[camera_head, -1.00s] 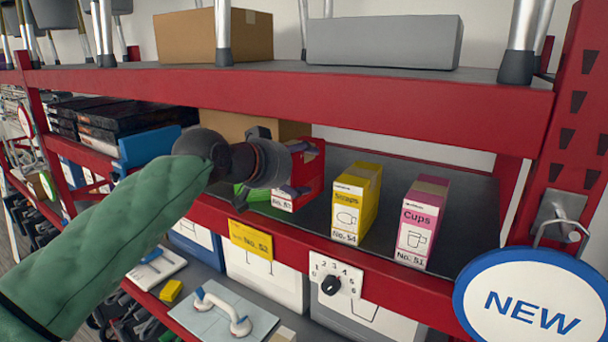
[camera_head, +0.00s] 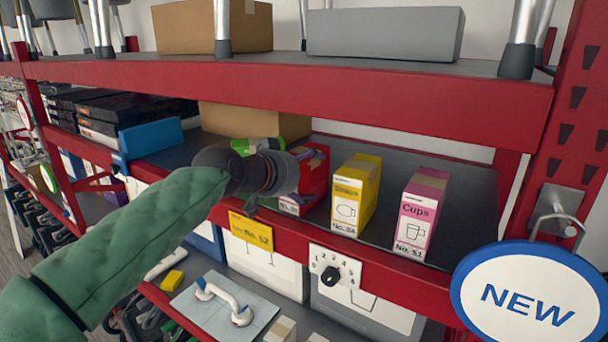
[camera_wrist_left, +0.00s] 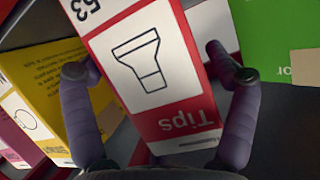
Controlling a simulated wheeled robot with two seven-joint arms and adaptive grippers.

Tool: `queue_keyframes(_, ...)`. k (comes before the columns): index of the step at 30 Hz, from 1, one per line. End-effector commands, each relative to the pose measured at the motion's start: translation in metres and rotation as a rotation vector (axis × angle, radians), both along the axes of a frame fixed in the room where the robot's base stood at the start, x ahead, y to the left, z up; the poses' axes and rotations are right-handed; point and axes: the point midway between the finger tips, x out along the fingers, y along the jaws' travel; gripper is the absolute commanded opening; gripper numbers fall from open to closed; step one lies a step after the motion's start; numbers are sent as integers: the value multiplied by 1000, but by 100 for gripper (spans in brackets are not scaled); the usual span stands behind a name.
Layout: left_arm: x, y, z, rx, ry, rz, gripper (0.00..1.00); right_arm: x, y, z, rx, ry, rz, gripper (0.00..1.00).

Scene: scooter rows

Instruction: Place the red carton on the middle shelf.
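The red carton (camera_head: 318,172) stands upright on the middle shelf (camera_head: 448,232), left of the yellow carton, partly hidden by my left gripper (camera_head: 284,178). In the left wrist view the red carton (camera_wrist_left: 155,70) shows a white label with "Tips", "53" and a torch-like drawing. The two purple fingers of my left gripper are spread, one on each side of the carton, with gaps between them and its sides. It looks open and empty, just in front of the carton. My right gripper is not in view.
A yellow carton (camera_head: 354,195) and a pink "Cups" carton (camera_head: 421,212) stand to the right. A green carton (camera_wrist_left: 285,40) is close on the other side. A brown box (camera_head: 250,120) is behind. The upper shelf (camera_head: 400,95) hangs above; a NEW sign (camera_head: 528,305) is at right.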

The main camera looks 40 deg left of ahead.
Motion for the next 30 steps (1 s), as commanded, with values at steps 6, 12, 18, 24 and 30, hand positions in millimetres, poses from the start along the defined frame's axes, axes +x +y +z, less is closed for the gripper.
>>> queue_keyframes(6, 0, 0, 1, 0, -1, 0, 100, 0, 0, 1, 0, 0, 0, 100)
queue_keyframes(12, 0, 0, 2, 0, -1, 0, 100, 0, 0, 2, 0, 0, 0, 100)
queue_keyframes(18, -17, -1, 9, 2, -5, 1, 100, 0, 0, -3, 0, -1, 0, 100)
queue_keyframes(24, -54, -4, 24, 2, -5, 1, 100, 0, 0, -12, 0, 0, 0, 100)
queue_keyframes(30, -88, -6, 38, 0, -4, 0, 100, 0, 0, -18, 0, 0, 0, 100)
